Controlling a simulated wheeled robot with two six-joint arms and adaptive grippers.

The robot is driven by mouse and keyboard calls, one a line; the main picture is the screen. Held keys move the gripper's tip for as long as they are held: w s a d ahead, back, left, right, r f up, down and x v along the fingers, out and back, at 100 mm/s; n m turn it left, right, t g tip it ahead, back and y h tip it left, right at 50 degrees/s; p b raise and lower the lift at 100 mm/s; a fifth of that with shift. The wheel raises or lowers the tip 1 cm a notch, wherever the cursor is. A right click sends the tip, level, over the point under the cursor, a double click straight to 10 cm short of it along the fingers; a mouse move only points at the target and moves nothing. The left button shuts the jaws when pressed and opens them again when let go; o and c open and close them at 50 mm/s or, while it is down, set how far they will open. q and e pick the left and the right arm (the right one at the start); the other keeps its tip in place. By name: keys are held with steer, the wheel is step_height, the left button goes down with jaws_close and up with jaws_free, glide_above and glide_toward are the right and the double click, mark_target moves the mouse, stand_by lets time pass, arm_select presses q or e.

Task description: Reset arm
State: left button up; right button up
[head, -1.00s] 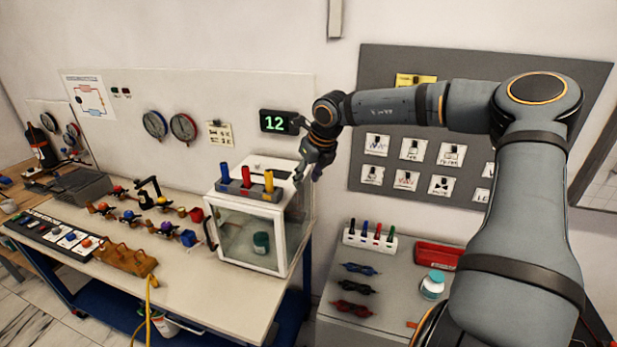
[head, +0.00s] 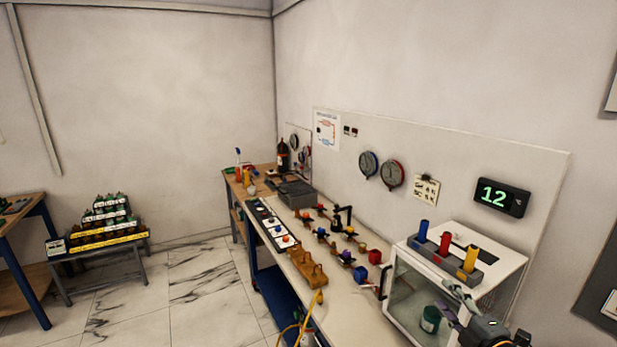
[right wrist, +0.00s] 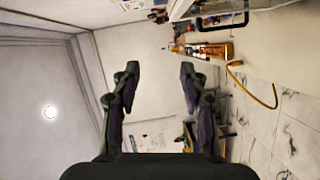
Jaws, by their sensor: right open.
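My right gripper (head: 448,300) shows at the lower right of the head view, in front of the white glass-fronted cabinet (head: 509,262). It is open and empty. In the right wrist view its two fingers (right wrist: 159,70) stand well apart with nothing between them. Most of my right arm is outside the head view. My left gripper is in neither current view.
Blue, red and yellow cylinders stand in a grey holder (head: 484,281) on the cabinet. The bench (head: 345,297) also carries colored valves and a wooden rack (head: 306,267). A yellow hose (head: 313,308) hangs at its front edge.

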steer(key=s+d+f+m+g+h, duration=0.2)
steer(key=s+f+m+g+h, duration=0.2)
steer(key=s+f+m+h, duration=0.45)
steer(key=s+a+f+m+g+y, duration=0.35)
steer(key=s+a+f+g, duration=0.2)
steer(key=s, duration=0.25)
steer(key=s+a+f+m+g+y, duration=0.2)
steer(key=s+a+f+m+g, duration=0.3)
steer(key=s, duration=0.3)
step_height(320, 180, down, 33)
steer(key=s+d+b, duration=0.2)
steer(key=s+b, duration=0.1)
steer(key=b, duration=0.2)
steer(key=s+d+f+g+b, duration=0.1)
steer(key=s+f+b, duration=0.2)
steer(key=s+f, duration=1.4)
steer(key=shift+s+d+f, duration=0.2)
steer(key=shift+s+f, duration=0.1)
steer(key=shift+f, duration=0.05)
